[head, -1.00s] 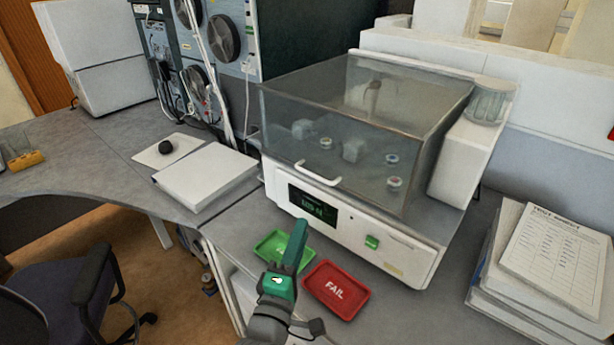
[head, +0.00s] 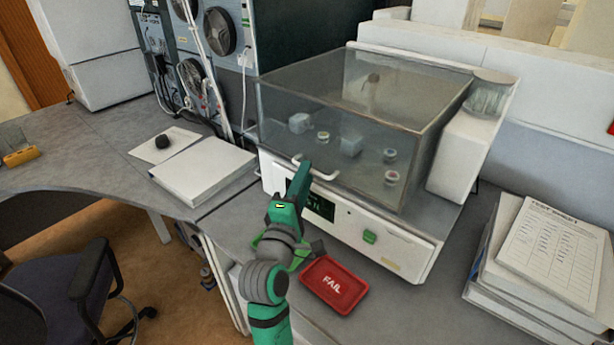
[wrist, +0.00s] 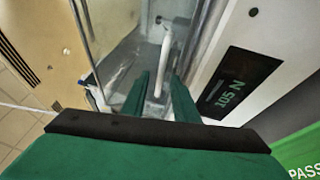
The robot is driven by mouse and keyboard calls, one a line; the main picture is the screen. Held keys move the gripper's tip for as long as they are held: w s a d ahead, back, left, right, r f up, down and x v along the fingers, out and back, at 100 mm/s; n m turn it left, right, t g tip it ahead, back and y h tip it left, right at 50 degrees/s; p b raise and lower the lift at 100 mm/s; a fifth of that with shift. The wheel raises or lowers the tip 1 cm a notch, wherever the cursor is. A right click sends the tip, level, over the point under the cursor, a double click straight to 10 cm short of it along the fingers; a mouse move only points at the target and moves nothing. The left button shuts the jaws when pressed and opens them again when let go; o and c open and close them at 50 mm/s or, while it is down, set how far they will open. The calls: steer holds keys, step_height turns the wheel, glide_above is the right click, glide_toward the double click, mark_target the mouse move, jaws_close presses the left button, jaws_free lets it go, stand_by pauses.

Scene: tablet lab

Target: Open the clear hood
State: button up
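The clear hood (head: 300,103) is a grey-tinted transparent box, closed on top of a white tester (head: 350,240). Its white bar handle (head: 322,174) sits low on the front face. My gripper (head: 303,168) is at the left part of the handle and hides some of it. In the wrist view the two green fingers (wrist: 160,98) are apart, and the white handle (wrist: 162,62) runs between them. I cannot tell whether either finger touches it. The hood (wrist: 130,45) shows beyond the fingers in the wrist view.
Inside the hood are several small round pieces and blocks. The red FAIL tray (head: 334,285) lies in front of the tester; the green PASS tray (wrist: 300,150) is partly behind my arm. Papers and binders (head: 555,250) are at right, a white flat box (head: 203,170) at left.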

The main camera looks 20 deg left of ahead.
steer(key=shift+w+d, duration=0.1)
steer(key=shift+w, duration=0.45)
steer(key=shift+w+r, duration=0.1)
steer(key=shift+w, duration=0.05)
jaws_close()
steer(key=shift+d, duration=0.1)
steer(key=shift+s+a, duration=0.2)
steer(key=shift+a, duration=0.15)
stand_by(0.4)
